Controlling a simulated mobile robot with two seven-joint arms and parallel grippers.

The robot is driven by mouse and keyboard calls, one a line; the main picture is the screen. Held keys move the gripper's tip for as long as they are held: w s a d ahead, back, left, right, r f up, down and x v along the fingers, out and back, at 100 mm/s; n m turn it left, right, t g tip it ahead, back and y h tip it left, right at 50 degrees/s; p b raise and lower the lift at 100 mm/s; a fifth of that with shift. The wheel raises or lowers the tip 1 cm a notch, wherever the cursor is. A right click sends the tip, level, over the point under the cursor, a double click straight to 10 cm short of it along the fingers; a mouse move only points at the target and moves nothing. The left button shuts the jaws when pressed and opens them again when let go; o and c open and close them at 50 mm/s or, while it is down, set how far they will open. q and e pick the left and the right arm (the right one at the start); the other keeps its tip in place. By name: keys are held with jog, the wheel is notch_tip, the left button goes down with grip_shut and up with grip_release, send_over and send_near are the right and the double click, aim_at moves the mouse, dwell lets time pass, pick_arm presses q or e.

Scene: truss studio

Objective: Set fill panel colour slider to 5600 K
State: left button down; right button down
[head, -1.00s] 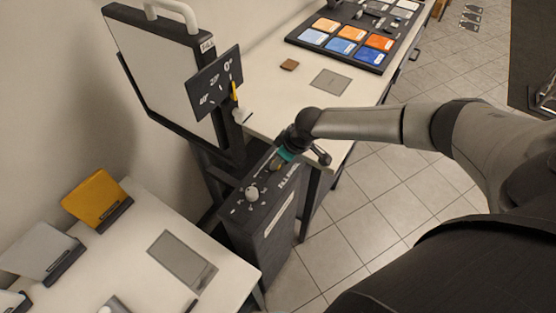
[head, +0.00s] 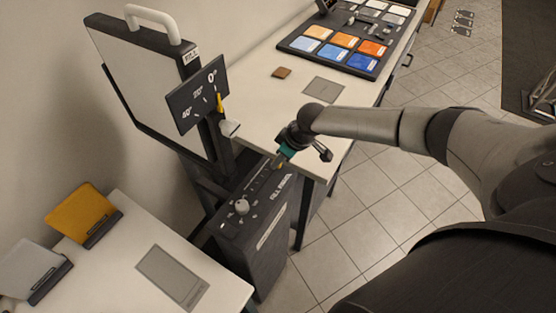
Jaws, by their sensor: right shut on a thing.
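The fill panel (head: 135,95) is a pale upright square in a black frame at upper left. Below it stands a dark control box (head: 262,255) with a white round knob (head: 241,206) and a slider track on its top. My right gripper (head: 282,160) reaches in from the right and is at the far end of the box top, shut on what appears to be the small brass-coloured slider knob. The fingers hide most of the knob, and the scale marks are too small to read. My left gripper is not in view.
A tilt scale plate (head: 188,107) with a yellow pointer is beside the panel. A pale table behind holds a tray of coloured swatches (head: 320,63). A nearer table holds a yellow card (head: 82,212) and a grey card. Tiled floor is clear at right.

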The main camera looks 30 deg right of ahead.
jog(key=c, duration=0.9)
grip_release()
jog(key=shift+w+d, duration=0.15)
jog(key=shift+d, duration=0.2)
jog(key=shift+o, duration=0.5)
jog(key=shift+a, duration=0.1)
jog(key=p+v, duration=0.1)
jog(key=v, duration=1.4)
jog(key=shift+r, duration=0.2)
